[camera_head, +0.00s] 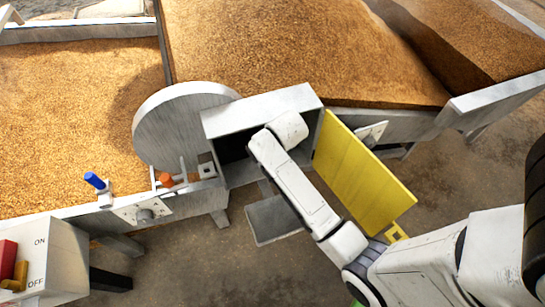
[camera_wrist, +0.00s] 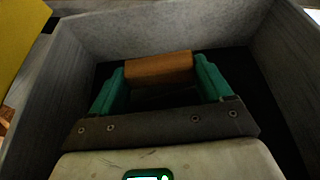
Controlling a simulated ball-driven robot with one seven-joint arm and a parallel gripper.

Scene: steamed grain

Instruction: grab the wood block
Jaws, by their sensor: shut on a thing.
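The wood block (camera_wrist: 158,68) is brown and lies crosswise between the two green fingers of my gripper (camera_wrist: 160,75) in the wrist view. My gripper is shut on it, with a finger at each end. Both are inside a grey open box (camera_wrist: 80,42), whose walls rise on the left, far and right sides. In the head view, my arm reaches into this box (camera_head: 262,107). The block and the fingers are hidden there by the box and my arm.
A yellow panel (camera_head: 360,172) stands to the right of the box opening. A round grey disc (camera_head: 180,125) stands to its left. Grain bins lie behind and left. A lever box (camera_head: 45,265) is at lower left. A flat grey plate (camera_head: 270,220) is below the opening.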

